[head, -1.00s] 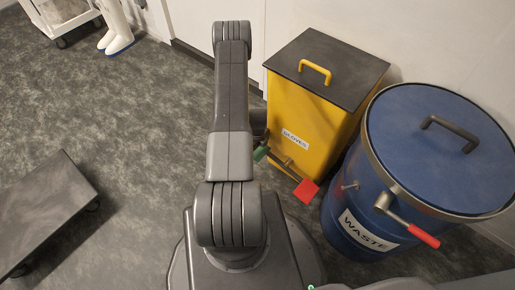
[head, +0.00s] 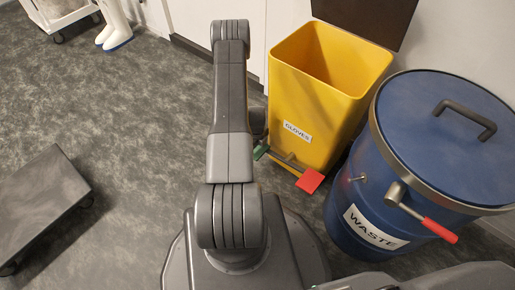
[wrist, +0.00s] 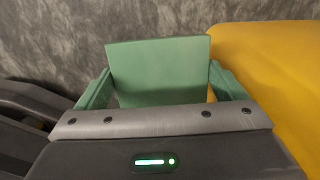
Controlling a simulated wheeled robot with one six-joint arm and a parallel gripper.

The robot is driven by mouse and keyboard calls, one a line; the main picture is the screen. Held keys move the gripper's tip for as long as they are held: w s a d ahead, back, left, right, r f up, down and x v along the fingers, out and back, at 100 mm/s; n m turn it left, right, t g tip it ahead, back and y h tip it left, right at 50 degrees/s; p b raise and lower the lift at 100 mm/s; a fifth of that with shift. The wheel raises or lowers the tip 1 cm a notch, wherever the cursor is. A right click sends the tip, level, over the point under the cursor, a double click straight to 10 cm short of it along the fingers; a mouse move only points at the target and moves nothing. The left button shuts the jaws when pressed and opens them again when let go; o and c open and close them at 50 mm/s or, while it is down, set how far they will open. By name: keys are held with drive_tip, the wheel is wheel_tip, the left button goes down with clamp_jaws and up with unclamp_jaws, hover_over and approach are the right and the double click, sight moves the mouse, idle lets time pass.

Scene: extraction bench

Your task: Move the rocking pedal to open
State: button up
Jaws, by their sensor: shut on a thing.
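The rocking pedal is a bar low on the front of the yellow GLOVES bin (head: 312,90), with a red pad (head: 310,181) at its right end and a green pad (head: 261,151) at its left end. The bin's dark lid (head: 366,15) stands raised at the back, and the bin's inside shows. In the wrist view the green pad (wrist: 158,65) lies between the fingers of my gripper (wrist: 160,88), which is shut on it. In the head view my arm hides most of the gripper.
A blue WASTE drum (head: 440,140) with a closed lid and a red-handled lever (head: 440,231) stands to the right, close to the bin. A dark low platform (head: 38,205) is at the left. White boots (head: 113,25) stand at the back left. The floor between is clear.

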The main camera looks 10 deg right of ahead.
drive_tip(key=shift+w+a+f, duration=0.15)
drive_tip(key=shift+w+f, duration=0.1)
drive_tip(key=shift+f, duration=0.2)
drive_tip(key=shift+w+r, duration=0.1)
drive_tip(key=o, duration=0.9)
drive_tip(key=shift+o, duration=1)
drive_tip(key=shift+a, duration=0.2)
wheel_tip(320, 180, up, 14)
drive_tip(key=p, duration=0.4)
